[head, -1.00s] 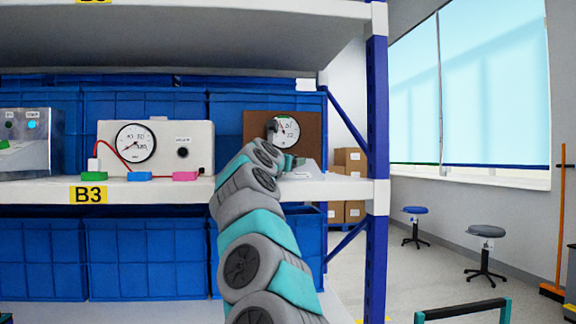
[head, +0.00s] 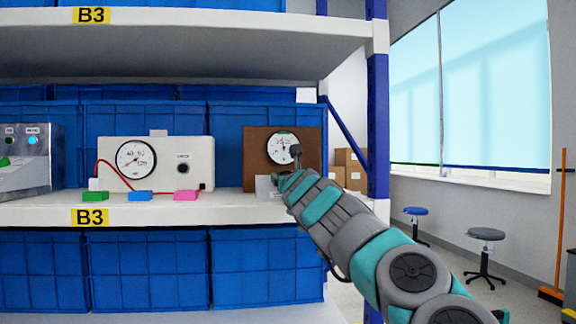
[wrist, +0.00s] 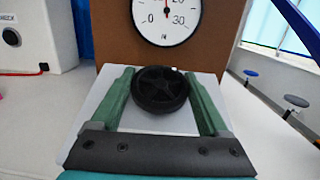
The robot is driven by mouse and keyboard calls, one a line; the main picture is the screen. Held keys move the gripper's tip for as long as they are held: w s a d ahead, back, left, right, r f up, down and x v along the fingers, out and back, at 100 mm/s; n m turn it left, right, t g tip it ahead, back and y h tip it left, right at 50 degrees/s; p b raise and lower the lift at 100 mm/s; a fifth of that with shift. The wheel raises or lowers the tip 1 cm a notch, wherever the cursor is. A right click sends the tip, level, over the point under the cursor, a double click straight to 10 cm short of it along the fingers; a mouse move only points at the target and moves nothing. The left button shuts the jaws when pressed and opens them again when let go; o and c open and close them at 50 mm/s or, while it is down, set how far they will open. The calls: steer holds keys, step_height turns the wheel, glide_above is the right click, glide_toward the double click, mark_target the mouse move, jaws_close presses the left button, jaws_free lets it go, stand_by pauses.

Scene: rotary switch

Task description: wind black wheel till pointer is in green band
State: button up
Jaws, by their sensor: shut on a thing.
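The black wheel (wrist: 160,90) lies on a white sloped base in the wrist view. My gripper (wrist: 160,76) has one green finger on each side of it and is shut on it. In the head view my gripper (head: 284,183) hides the wheel. A round white dial (wrist: 166,16) on a brown board stands just behind the wheel; its top is cut off in the wrist view, where a bit of red pointer shows pointing up. The dial (head: 283,148) also shows in the head view with some green at its top; the exact pointer reading is too small to tell.
A white box with another gauge (head: 136,159) and a dark knob stands left on the shelf (head: 140,211). Green, blue and pink blocks lie before it. A metal box (head: 32,155) stands farther left. Blue crates fill the back, and a blue post (head: 378,120) is right.

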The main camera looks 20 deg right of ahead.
steer(key=shift+r+n+y+p, duration=0.25)
steer(key=shift+n+y+p, duration=0.35)
steer(key=shift+y+p, duration=0.35)
steer(key=shift+f, duration=0.2)
steer(key=o, duration=1.2)
steer(key=shift+o, duration=0.2)
steer(key=shift+s+f, duration=0.1)
steer(key=s+b, duration=0.1)
steer(key=s, duration=0.2)
steer(key=s+a+b, duration=0.1)
steer(key=s, duration=0.1)
steer(key=shift+s+f+b, duration=0.3)
steer(key=shift+b, duration=0.05)
steer(key=shift+s+a, duration=0.15)
steer(key=shift+s, duration=0.75)
